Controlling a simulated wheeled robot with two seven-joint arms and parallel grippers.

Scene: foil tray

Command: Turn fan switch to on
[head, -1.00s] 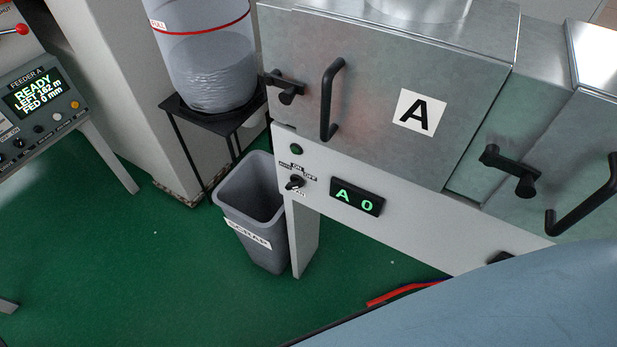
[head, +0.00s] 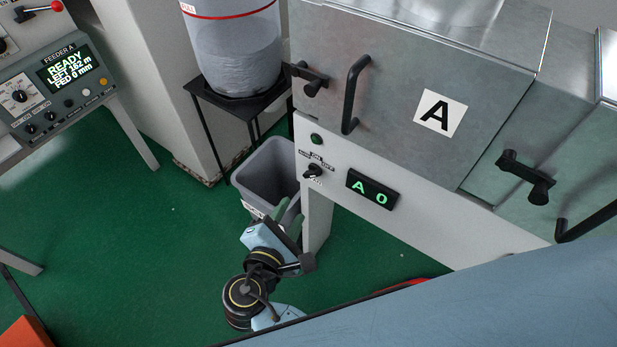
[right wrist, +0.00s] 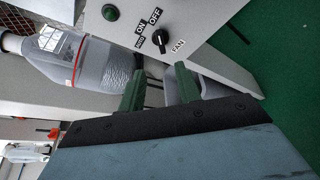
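The fan switch (head: 313,171) is a small black knob on the white panel under oven door A, below a green button, with ON and OFF labels above it. In the right wrist view the knob (right wrist: 160,38) sits beside the FAN label, apart from my fingers; which label it points to I cannot tell for sure. My right gripper (head: 288,212) is below and a little left of the knob, in front of the scrap bin. Its green fingers (right wrist: 160,72) stand apart with nothing between them. My left gripper is not in view.
The grey scrap bin (head: 268,170) stands left of the panel's leg. A black stand (head: 240,102) holds a clear container of grey material. A display (head: 373,188) reads A 0, right of the knob. Door handles (head: 355,95) jut out above. Green floor lies open at left.

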